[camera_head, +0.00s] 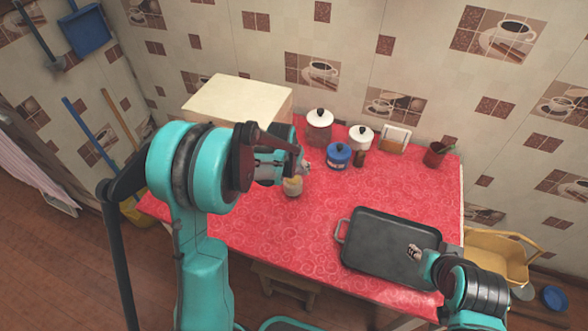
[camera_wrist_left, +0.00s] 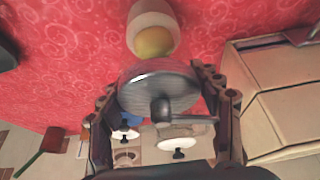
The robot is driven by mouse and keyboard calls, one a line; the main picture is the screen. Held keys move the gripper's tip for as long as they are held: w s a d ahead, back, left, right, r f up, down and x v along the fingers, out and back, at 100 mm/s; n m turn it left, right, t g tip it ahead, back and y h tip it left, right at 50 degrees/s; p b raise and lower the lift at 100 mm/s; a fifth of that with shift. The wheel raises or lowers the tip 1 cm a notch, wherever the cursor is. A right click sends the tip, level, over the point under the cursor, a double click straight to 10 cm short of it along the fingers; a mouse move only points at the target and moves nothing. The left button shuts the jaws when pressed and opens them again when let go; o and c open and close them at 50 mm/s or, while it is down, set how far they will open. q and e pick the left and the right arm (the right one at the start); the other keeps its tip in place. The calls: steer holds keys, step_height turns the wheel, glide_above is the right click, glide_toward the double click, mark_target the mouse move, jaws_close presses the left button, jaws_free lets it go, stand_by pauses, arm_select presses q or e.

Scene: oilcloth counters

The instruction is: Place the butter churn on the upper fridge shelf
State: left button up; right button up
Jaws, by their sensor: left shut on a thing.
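My left gripper (camera_head: 300,166) is above the red counter near its back left. In the left wrist view its two fingers (camera_wrist_left: 160,105) are shut on the butter churn (camera_wrist_left: 150,88), seen from above as a round grey metal top with a crank. In the head view the gripper hides most of the churn; I cannot tell whether its base touches the counter. My right gripper (camera_head: 415,252) hangs over the dark tray, its fingers too small to judge. No open fridge shelf shows.
A pale cup with something yellow in it (camera_head: 292,187) stands close by. A cream box-like cabinet (camera_head: 236,98) is at the back left. White-lidded jars (camera_head: 319,124) and a blue pot (camera_head: 338,155) stand behind. A dark tray (camera_head: 375,246) lies front right. The counter's middle is clear.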

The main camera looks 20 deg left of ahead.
arm_select(q)
steer(key=shift+f, duration=0.15)
steer(key=o, duration=1.8)
